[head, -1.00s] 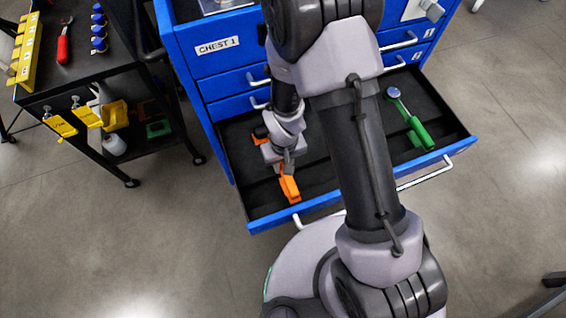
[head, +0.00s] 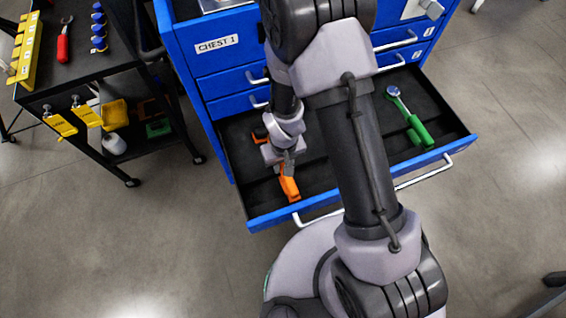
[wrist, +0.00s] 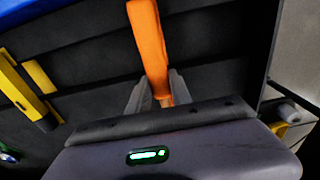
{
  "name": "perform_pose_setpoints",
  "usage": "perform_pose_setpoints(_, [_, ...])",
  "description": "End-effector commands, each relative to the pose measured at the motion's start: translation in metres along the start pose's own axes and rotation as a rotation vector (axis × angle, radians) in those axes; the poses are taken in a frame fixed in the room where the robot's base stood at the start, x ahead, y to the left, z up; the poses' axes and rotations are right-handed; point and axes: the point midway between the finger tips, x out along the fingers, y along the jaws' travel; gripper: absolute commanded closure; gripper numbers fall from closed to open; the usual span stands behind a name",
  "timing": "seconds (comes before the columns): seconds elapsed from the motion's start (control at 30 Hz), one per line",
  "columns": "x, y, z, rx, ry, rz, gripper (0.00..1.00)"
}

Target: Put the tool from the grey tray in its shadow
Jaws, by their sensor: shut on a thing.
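An orange-handled tool (head: 289,189) is in or just above the open black-lined drawer (head: 335,176), near its front left. My gripper (head: 286,167) is over the left part of the drawer, shut on this tool. In the wrist view the orange handle (wrist: 150,45) runs up from between my two grey fingers (wrist: 157,92). The wrist hides part of the tool, and I cannot tell whether it touches the drawer floor. A small orange piece (head: 260,133) shows behind the wrist; I cannot tell if it belongs to the same tool. The tool's shadow is not clearly visible.
A green-handled tool with a round metal head (head: 410,118) lies in the drawer's right part. A grey tray-like edge (head: 226,4) shows on top of the blue chest (head: 212,72). A black cart (head: 90,75) with several tools stands at the left.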

Motion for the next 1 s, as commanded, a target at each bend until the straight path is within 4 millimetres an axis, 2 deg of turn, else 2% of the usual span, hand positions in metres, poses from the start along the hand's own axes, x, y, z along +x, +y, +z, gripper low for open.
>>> perform_pose_setpoints(0.17, [0.0046, 0.0000, 0.0052, 0.000, -0.013, 0.000, 1.00])
perform_pose_setpoints(0.2, [0.0047, 0.0000, 0.0053, 0.000, -0.013, 0.000, 0.73])
perform_pose_setpoints(0.3, [0.0048, 0.0000, 0.0055, 0.000, -0.013, 0.000, 0.53])
perform_pose_setpoints(0.33, [0.0047, 0.0000, 0.0053, 0.000, -0.013, 0.000, 0.49])
perform_pose_setpoints(0.63, [0.0027, 0.0000, 0.0031, 0.000, -0.008, 0.000, 0.49])
perform_pose_setpoints(0.7, [0.0025, 0.0000, 0.0030, 0.001, -0.007, 0.000, 0.42])
perform_pose_setpoints(1.0, [0.0005, 0.0000, 0.0021, 0.001, -0.005, 0.000, 0.42])
